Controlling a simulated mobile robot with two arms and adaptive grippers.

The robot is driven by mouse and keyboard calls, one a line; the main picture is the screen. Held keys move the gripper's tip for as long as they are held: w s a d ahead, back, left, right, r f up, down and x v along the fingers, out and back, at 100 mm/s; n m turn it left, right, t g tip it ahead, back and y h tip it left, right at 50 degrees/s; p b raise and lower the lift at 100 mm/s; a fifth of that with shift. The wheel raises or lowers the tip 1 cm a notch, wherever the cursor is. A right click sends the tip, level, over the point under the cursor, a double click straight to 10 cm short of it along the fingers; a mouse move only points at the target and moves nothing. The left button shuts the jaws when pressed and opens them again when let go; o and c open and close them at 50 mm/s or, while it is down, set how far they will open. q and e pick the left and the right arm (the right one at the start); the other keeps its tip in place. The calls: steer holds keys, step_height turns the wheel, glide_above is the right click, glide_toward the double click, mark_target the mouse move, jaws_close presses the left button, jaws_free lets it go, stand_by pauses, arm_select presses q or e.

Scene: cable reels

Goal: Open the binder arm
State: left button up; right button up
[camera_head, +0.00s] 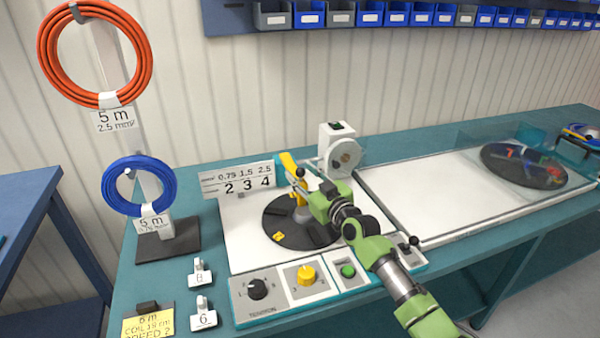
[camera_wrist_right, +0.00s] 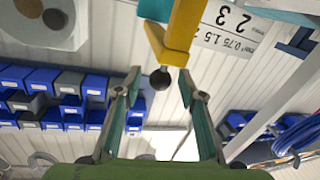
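The yellow binder arm (camera_head: 289,164) stands raised over the black round turntable (camera_head: 285,235). It has a black ball knob (camera_head: 300,173) at its end. My right gripper (camera_head: 312,190) is close to the knob, its arm reaching in from the lower right and hiding part of the turntable. In the right wrist view, the yellow arm (camera_wrist_right: 180,35) comes down from the top and the black knob (camera_wrist_right: 160,79) lies between my two spread fingertips. I see a gap on both sides of the knob. My left gripper is in neither view.
A white motor unit (camera_head: 338,150) stands behind the turntable. A number plate (camera_head: 240,180) is to its left. Control panels (camera_head: 262,295) line the front edge. Orange (camera_head: 95,52) and blue (camera_head: 140,186) cable coils hang at left. A clear tray area (camera_head: 430,190) lies right.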

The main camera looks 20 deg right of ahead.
steer(key=shift+w+a, duration=0.15)
steer(key=shift+w, duration=0.5)
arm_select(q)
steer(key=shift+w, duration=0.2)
